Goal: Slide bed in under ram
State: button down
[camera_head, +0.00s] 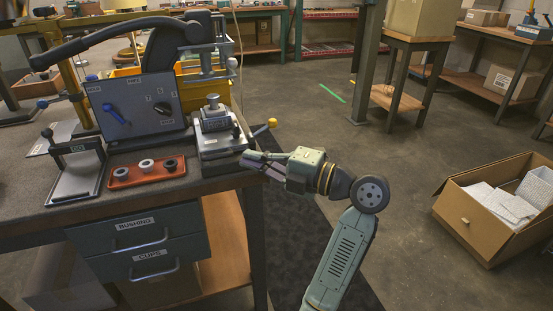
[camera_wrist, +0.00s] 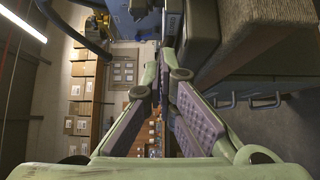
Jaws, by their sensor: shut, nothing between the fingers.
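A grey metal bed (camera_head: 222,150) sits at the right end of the bench, carrying a stepped block (camera_head: 214,121) with a silver knob on top. A lever with a yellow ball end (camera_head: 272,123) sticks out on its right. The silver ram assembly (camera_head: 208,62) hangs on the press frame behind and above, under a long black lever (camera_head: 100,38). My gripper (camera_head: 246,157) is shut and empty beside the bed's front right side; I cannot tell whether it touches. In the wrist view its fingers (camera_wrist: 165,62) come together, with grey surfaces close on the right.
On the bench (camera_head: 30,205) are a blue-grey control panel (camera_head: 140,117), an orange tray (camera_head: 147,174) with three small rings, and a framed plate (camera_head: 77,177) at left. Drawers (camera_head: 140,240) lie below. A cardboard box (camera_head: 480,222) stands on the floor at right.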

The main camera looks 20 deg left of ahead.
aim_at(238, 139)
jog(key=shift+w+a+p, duration=0.15)
jog(key=shift+w+a, duration=0.2)
jog(key=shift+w, duration=0.3)
jog(key=shift+w+a+p, duration=0.15)
jog(key=shift+w+a, duration=0.2)
jog(key=shift+w, duration=0.3)
jog(key=shift+w, duration=0.1)
jog(key=w+a+b, duration=0.2)
jog(key=b, duration=0.1)
jog(key=shift+w+f, duration=0.2)
jog(key=shift+w, duration=0.2)
jog(key=shift+w+a+r, duration=0.2)
jog(key=shift+w+a, duration=0.05)
jog(key=shift+w, duration=0.1)
jog(key=shift+s, duration=0.1)
